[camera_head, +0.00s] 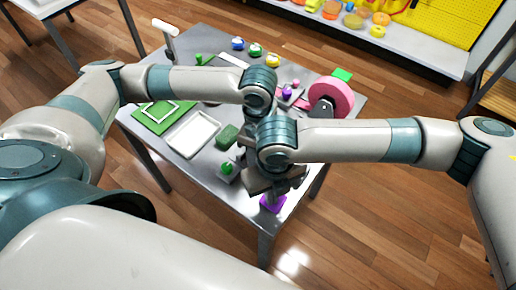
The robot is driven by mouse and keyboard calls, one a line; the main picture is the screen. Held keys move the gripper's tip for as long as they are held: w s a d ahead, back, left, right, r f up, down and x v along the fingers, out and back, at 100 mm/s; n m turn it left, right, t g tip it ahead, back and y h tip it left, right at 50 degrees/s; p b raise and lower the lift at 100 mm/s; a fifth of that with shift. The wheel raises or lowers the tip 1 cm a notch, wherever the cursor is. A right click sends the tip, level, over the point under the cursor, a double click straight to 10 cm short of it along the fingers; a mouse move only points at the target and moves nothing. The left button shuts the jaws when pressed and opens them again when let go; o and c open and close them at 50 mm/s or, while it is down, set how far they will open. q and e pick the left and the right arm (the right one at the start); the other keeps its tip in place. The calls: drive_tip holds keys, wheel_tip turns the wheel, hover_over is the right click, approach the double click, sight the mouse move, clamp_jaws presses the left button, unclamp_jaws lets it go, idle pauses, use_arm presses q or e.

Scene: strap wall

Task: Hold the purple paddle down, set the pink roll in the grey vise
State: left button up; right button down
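The pink roll (332,97) is a thick upright disc near the right edge of the metal table. A dark grey block (321,110) stands against its lower left side; I cannot tell whether this is the vise or whether the roll is seated in it. The purple paddle (272,203) shows as a small purple patch at the table's front corner. My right gripper (273,189) points down right over it, partly covering it; contact and finger opening cannot be told. My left arm ends at the table's middle, its gripper hidden behind my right wrist.
The table (240,48) holds a green board (150,118), a white tray (193,134), a dark green block (227,136) and several small coloured knobs along the back. A bright green block (342,75) lies behind the roll. My two wrists are close together over the middle.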

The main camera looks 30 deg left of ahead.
use_arm(q)
drive_tip(key=shift+f, duration=0.25)
drive_tip(key=o, duration=1.1)
drive_tip(key=shift+o, duration=0.2)
drive_tip(key=shift+r, duration=0.1)
